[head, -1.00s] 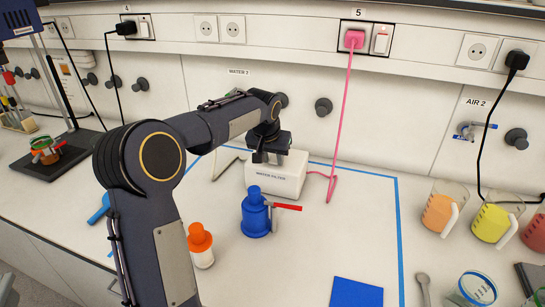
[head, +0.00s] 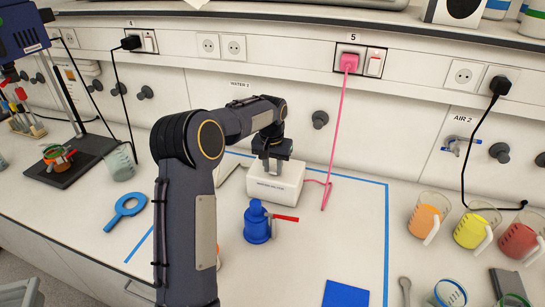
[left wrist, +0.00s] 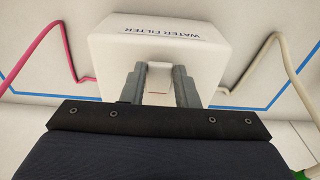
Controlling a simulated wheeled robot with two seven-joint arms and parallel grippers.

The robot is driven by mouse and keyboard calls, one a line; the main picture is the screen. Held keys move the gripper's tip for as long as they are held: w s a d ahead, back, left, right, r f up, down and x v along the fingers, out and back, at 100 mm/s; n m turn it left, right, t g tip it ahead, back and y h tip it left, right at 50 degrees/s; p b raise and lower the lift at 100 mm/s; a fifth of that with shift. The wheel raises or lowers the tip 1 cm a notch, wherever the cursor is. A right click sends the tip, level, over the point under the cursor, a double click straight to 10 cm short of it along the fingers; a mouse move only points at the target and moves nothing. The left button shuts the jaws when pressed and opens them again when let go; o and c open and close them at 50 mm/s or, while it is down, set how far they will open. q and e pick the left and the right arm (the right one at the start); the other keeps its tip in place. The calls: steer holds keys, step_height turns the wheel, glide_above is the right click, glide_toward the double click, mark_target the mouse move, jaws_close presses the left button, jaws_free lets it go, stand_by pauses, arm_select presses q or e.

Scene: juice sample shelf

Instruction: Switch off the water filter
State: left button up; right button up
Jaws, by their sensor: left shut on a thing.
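The water filter (head: 276,186) is a white box with a "WATER FILTER" label, standing on the bench by the wall. It fills the top of the left wrist view (left wrist: 140,40). My left gripper (head: 272,168) is at the top of the filter. In the left wrist view its two grey fingers (left wrist: 159,88) are either side of a small white part with a faint reddish mark, apparently the filter's switch (left wrist: 157,84). They are shut on it; the finger contact is partly hidden. My right gripper is not in view.
A pink cord (head: 337,130) runs from socket 5 (head: 361,61) to the filter. Coloured-juice beakers (head: 428,217) stand at the right. Blue tape (head: 387,235) outlines the work area.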

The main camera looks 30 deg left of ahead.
arm_select(q)
steer(key=shift+o, duration=0.2)
steer(key=shift+c, duration=0.2)
steer(key=o, duration=1)
steer(key=shift+r, duration=0.15)
step_height(320, 180, up, 8)
steer(key=b, duration=0.1)
steer(key=shift+s+f, duration=0.25)
steer(key=shift+s, duration=0.1)
